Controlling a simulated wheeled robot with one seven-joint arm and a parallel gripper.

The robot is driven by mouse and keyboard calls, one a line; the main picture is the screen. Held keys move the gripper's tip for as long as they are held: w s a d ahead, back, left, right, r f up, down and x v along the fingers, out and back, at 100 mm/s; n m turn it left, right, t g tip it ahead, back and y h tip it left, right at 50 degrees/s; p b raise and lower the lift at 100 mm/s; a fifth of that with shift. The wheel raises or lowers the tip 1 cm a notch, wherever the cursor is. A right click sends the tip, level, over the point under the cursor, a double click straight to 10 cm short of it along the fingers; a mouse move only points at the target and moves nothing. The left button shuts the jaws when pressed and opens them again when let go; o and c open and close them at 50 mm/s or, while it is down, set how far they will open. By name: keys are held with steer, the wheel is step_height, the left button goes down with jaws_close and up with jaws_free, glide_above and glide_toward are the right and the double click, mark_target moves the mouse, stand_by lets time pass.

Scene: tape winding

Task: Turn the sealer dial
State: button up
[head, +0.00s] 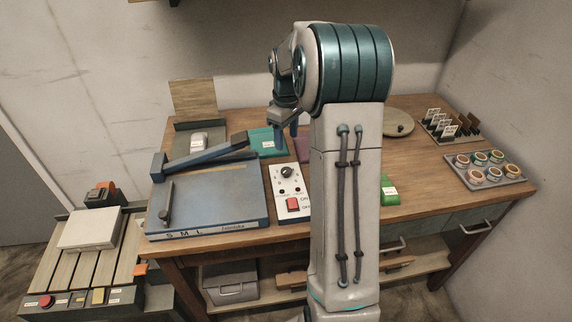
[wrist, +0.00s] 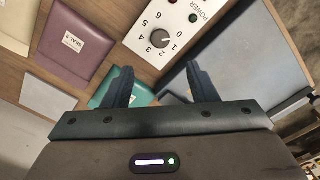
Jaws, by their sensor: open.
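The sealer dial (head: 288,171) is a dark round knob on a white control panel (head: 281,185), above a red switch (head: 292,204). In the wrist view the dial (wrist: 160,38) sits inside a ring of numbers, with the word POWER beside it. I cannot tell exactly which number it points to. My gripper (head: 290,122) hangs over the table behind the panel in the head view. In the wrist view my gripper (wrist: 156,76) is open and empty, its two fingers spread below the dial in the picture and apart from it.
A blue board (head: 215,200) marked S M L with a long blue bar stands left of the panel. Teal (head: 268,142) and green (head: 389,193) labelled pads lie nearby; a purple one (wrist: 75,42) shows in the wrist view. A tray of round rolls (head: 484,172) stands far right.

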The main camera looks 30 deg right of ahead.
mark_target(286, 170)
step_height(286, 170, down, 12)
steer(key=shift+r+p, duration=0.1)
steer(key=shift+p, duration=0.65)
steer(key=c, duration=1)
